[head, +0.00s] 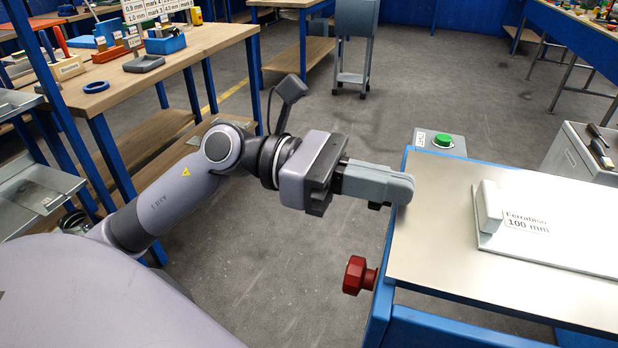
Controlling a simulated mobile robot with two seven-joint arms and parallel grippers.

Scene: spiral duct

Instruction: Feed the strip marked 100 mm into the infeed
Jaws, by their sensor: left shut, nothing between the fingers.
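The strip marked 100 mm (560,247) is a pale flat piece at the right of the head view. It lies on the light metal top of a blue-framed machine table (440,230) and runs out of the picture on the right. A whitish upright block (489,207) stands at the strip's left end. My left gripper (408,190) is shut and empty. Its tips are at the table's left edge, to the left of the strip and apart from it; I cannot tell whether they touch the table. My right gripper is not in view. No infeed can be made out for sure.
A green button (443,140) on a grey box is at the table's far left corner. A red knob (359,276) sticks out from the table's left side. A wooden workbench (130,75) with several tools and signs stands at the left. The floor between is clear.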

